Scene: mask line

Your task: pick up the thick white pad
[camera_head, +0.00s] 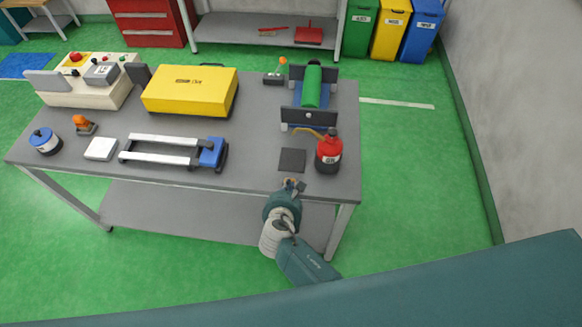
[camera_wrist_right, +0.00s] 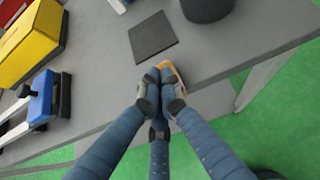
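The thick white pad (camera_head: 101,148) lies flat near the front left of the grey table (camera_head: 245,152). It is out of the right wrist view. My right gripper (camera_head: 293,185) is at the table's front edge, well to the right of the pad. In the wrist view its fingertips (camera_wrist_right: 160,78) are close together around a small tan, loop-like piece (camera_wrist_right: 181,70), partly hidden by the fingers. My left gripper is in neither view.
A blue-lidded tin (camera_head: 44,141) and an orange-topped part (camera_head: 84,125) are near the pad. A rail frame with a blue block (camera_head: 211,153) lies to its right. A dark square (camera_head: 292,159) and a red-topped bottle (camera_head: 328,152) are beyond my right gripper.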

